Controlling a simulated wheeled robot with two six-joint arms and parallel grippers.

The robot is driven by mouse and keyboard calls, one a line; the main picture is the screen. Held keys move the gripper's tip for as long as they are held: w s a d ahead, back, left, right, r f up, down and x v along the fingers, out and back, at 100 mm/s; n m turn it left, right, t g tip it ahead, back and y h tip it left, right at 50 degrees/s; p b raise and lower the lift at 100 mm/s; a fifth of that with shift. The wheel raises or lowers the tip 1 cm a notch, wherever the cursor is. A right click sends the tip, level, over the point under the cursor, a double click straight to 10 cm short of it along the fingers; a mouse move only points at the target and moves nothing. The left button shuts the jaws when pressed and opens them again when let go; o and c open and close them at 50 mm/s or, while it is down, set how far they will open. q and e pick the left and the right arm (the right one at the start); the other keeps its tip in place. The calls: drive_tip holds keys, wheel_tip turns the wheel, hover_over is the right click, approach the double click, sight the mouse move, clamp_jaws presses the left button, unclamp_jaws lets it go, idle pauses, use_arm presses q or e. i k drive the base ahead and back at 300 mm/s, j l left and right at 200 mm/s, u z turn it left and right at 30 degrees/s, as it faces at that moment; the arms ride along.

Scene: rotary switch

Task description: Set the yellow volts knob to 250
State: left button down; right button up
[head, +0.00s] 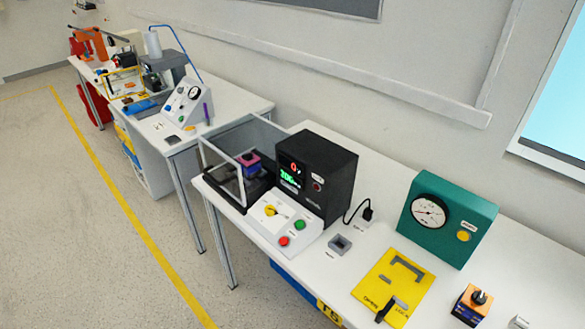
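The yellow volts knob (271,210) sits on the sloped top of a white control panel (266,228) at the front of the nearer table. Its dial marks are too small to read, so I cannot tell which value it points to. A green button (299,225) and a red button (284,241) are on the same panel. A black box (322,170) behind it has a lit display with red and green digits that I cannot read for certain. Neither of my grippers is in view.
A clear-walled enclosure (222,160) holding a purple block stands left of the panel. To the right are a grey square part (339,245), a yellow plate (385,297), a green gauge box (445,222) and an orange block (471,303). Another cluttered table (232,97) stands at the back left.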

sight(269, 210)
drive_tip(key=i+j+z, duration=0.35)
drive_tip(key=j, duration=0.25)
drive_tip(key=i+j+z, duration=0.15)
drive_tip(key=j, duration=0.2)
drive_tip(key=i, duration=0.05)
